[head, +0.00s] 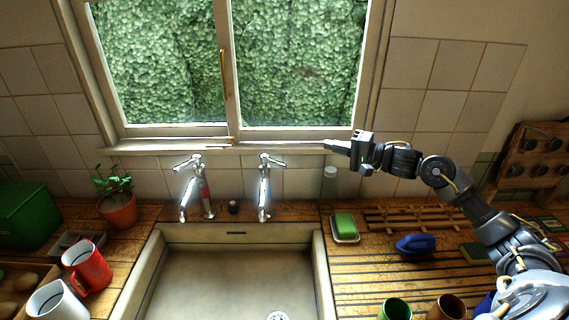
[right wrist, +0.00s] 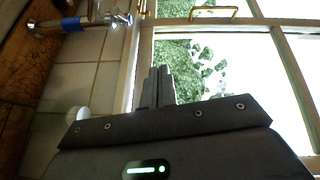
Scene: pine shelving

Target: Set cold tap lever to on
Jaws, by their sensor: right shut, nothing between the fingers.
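Two chrome taps stand behind the sink. The right one, the cold tap (head: 265,188), has its lever (head: 272,161) at the top, pointing right and slightly down in the head view. In the right wrist view, a tap with a blue band (right wrist: 71,24) shows at the upper left, with its lever end (right wrist: 121,18) near the window frame. The left tap (head: 206,190) has a red band. My right gripper (head: 327,145) is shut and empty, at sill height, to the right of the cold tap and apart from it. It also shows in the right wrist view (right wrist: 158,86). My left gripper is out of view.
The window sill (head: 170,149) runs behind the taps, close to my right gripper. The sink (head: 230,275) is empty. A green sponge (head: 345,226) in a dish and a blue brush (head: 416,243) lie at the right. A potted plant (head: 117,208) stands left.

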